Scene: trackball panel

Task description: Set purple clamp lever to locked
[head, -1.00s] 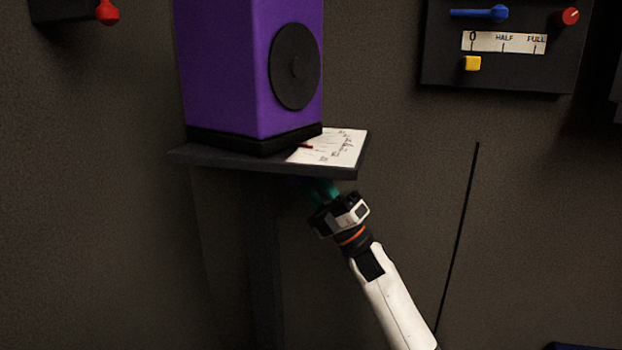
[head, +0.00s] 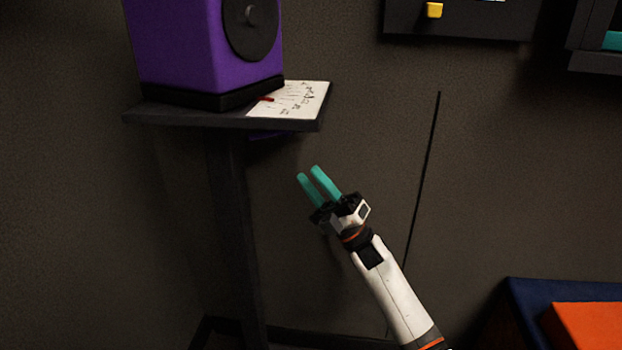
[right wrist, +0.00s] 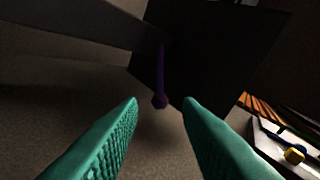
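The purple clamp lever (right wrist: 161,72) shows in the right wrist view as a thin dark purple rod ending in a round knob (right wrist: 159,101). It lies against a dark square panel (right wrist: 215,50). My left gripper is not in view.
A dark shelf (head: 180,117) on a post bears a purple speaker-like box (head: 185,45) and a paper sheet (head: 300,98). A panel with a yellow knob (head: 434,10) hangs on the wall. An orange block (head: 590,325) is at lower right.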

